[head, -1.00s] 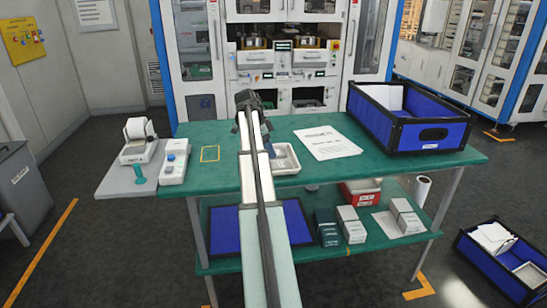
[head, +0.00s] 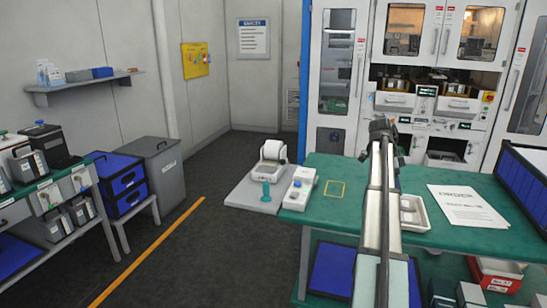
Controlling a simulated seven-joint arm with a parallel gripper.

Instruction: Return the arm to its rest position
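My arm stretches forward from the bottom of the head view over the green table (head: 420,172). My gripper (head: 380,127) is the small dark end at the far tip, above the table's back part. It is seen from behind and is small, so its fingers and whether it is open do not show. No held object shows at it. The arm hides part of the table and part of a white tray (head: 418,226) just to its right.
A white printed sheet (head: 467,207) and a blue bin (head: 520,180) lie right of the arm. A white control box (head: 299,190) and a label printer (head: 271,165) stand left. Equipment cabinets stand behind.

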